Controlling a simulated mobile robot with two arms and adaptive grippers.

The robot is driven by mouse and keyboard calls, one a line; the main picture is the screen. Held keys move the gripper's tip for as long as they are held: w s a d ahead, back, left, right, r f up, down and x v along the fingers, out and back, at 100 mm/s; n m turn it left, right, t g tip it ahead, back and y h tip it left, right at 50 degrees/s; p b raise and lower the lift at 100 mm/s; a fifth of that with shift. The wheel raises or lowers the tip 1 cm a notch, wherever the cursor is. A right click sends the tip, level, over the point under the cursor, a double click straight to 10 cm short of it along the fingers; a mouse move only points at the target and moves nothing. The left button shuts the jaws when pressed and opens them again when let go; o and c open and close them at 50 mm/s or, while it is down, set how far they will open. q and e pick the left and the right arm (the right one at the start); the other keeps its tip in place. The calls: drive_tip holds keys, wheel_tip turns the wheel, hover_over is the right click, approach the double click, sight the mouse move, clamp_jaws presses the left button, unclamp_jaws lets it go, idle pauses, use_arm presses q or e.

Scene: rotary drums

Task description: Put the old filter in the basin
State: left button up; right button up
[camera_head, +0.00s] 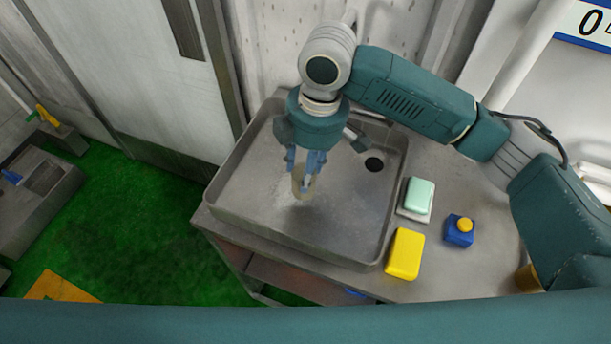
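The grey metal basin (345,215) stands on a counter in the middle of the view, with a dark round drain hole at its back right. My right gripper (302,182) points down inside the basin's outline. Its blue fingers are shut on a beige, rounded piece, which looks like the old filter (297,184). The filter is partly covered by the fingers. I cannot tell whether it touches the basin floor or hangs just above it. My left gripper is not in view.
On the counter (441,262) right of the basin are a mint-green block (419,194) on a pale dish, a yellow block (405,254) and a blue item with a yellow knob (459,231). A wall stands behind. Green floor (140,230) lies open at left.

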drive_tip(key=shift+f, duration=0.4)
wheel_tip(320, 180, down, 3)
drive_tip(key=shift+f+p, duration=0.2)
drive_tip(key=shift+p, duration=0.2)
drive_tip(key=shift+f, duration=0.1)
drive_tip(key=o, duration=1.1)
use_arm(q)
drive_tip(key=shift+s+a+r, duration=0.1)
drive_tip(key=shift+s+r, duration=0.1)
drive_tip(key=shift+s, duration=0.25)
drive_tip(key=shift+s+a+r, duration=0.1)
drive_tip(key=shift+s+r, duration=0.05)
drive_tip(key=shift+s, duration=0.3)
use_arm(e)
drive_tip(key=shift+o, duration=0.2)
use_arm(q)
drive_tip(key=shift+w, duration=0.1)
use_arm(e)
drive_tip(key=shift+w+r, duration=0.1)
drive_tip(key=shift+r, duration=0.3)
use_arm(q)
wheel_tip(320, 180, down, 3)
drive_tip(key=b, duration=0.3)
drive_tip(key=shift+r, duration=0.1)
use_arm(e)
drive_tip(key=r, duration=0.3)
drive_tip(key=d+r, duration=0.1)
drive_tip(key=r, duration=0.7)
drive_tip(key=shift+d+r, duration=0.15)
drive_tip(key=shift+d, duration=0.05)
